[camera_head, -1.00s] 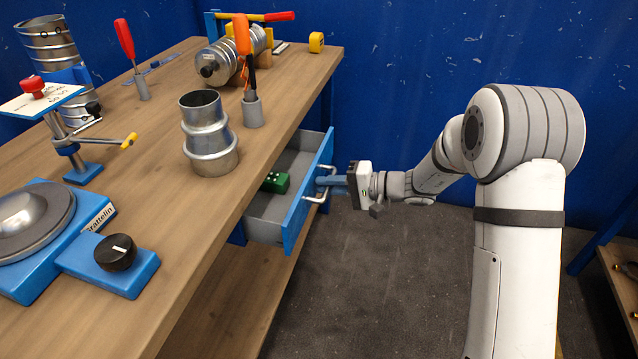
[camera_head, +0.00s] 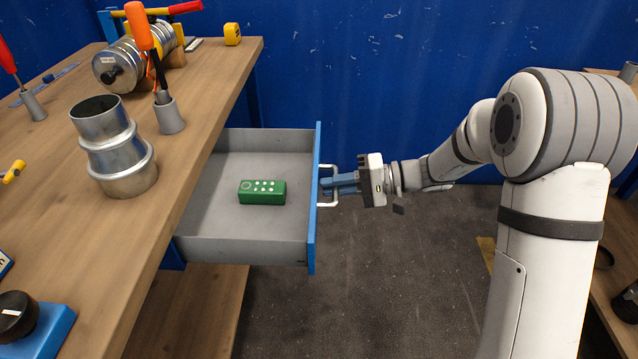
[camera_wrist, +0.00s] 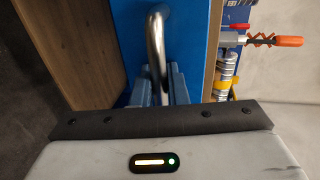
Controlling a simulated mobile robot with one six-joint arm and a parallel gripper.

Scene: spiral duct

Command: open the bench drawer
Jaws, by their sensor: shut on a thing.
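The bench drawer (camera_head: 310,245) has a blue front and grey inner walls. It stands well out from the bench's right side, and its floor shows. A green block with white dots (camera_head: 262,192) lies inside it. A metal bar handle (camera_head: 333,187) is fixed on the drawer's front. My gripper (camera_head: 328,184) reaches in from the right and is shut on this handle. In the wrist view the handle (camera_wrist: 155,40) curves down between the blue fingers (camera_wrist: 163,85), against the blue drawer front (camera_wrist: 188,30).
The wooden bench top (camera_head: 195,105) carries a stepped metal duct piece (camera_head: 115,150), an orange-handled tool in a holder (camera_head: 168,115), and a clamped spiral duct. A yellow tape measure (camera_head: 232,34) sits at its far edge. Clear floor (camera_head: 400,270) lies right of the drawer. Shelving stands at far right.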

